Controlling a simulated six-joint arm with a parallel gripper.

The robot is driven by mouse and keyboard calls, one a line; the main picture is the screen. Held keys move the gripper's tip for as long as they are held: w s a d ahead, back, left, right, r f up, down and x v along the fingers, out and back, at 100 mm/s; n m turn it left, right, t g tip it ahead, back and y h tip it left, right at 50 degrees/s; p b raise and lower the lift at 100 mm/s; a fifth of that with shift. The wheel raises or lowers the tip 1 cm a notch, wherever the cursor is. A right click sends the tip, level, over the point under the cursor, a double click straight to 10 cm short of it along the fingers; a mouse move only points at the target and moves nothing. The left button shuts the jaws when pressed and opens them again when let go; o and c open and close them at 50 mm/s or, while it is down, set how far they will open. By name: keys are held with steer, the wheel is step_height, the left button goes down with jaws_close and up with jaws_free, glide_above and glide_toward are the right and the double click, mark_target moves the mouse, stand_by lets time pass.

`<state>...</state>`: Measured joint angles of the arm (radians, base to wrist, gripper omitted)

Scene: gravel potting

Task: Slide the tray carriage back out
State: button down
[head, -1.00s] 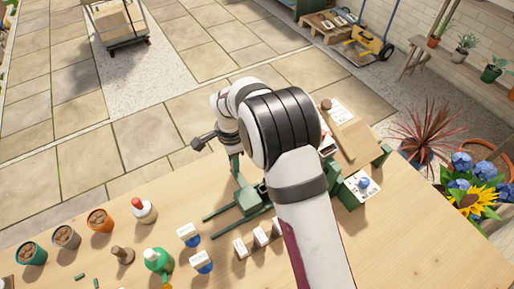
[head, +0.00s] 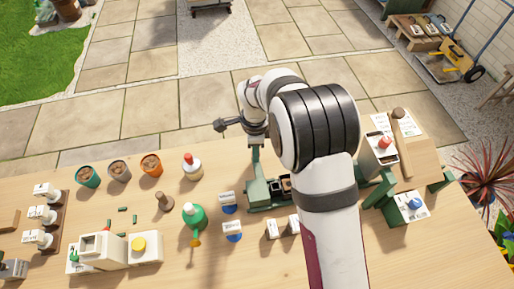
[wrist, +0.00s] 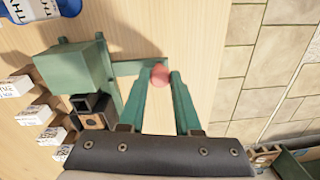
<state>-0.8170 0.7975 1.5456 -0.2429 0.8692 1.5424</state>
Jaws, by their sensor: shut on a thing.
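The tray carriage shows in the head view as a green block (head: 259,192) at the bench's middle. Dark square cells (head: 284,187) show just right of it, partly behind my arm. In the wrist view the green block (wrist: 75,68) is at upper left, with the dark cells (wrist: 92,108) below it. A green bar (wrist: 127,68) runs from the block to a reddish round knob (wrist: 159,75). My gripper (wrist: 161,74) is shut on the knob, one finger on each side. My arm hides part of the carriage's right side in the head view.
A green stand (head: 379,196) is on the right. Bare bench lies at the front.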

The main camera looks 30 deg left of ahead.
steer(key=c, duration=0.6)
jaws_free()
step_height(320, 180, up, 16)
steer(key=shift+s+d, duration=0.25)
steer(key=shift+s, duration=0.1)
steer(key=shift+f, duration=0.1)
steer(key=s+d+r+n, duration=0.1)
steer(key=d+r, duration=0.3)
steer(key=d, duration=1)
steer(key=s+d+f+n+y, duration=0.1)
steer(key=s+d+f+n, duration=0.2)
steer(key=s+d, duration=1.3)
steer(key=shift+s+n+g, duration=0.3)
steer(key=shift+s+n, duration=0.3)
steer(key=shift+s, duration=0.3)
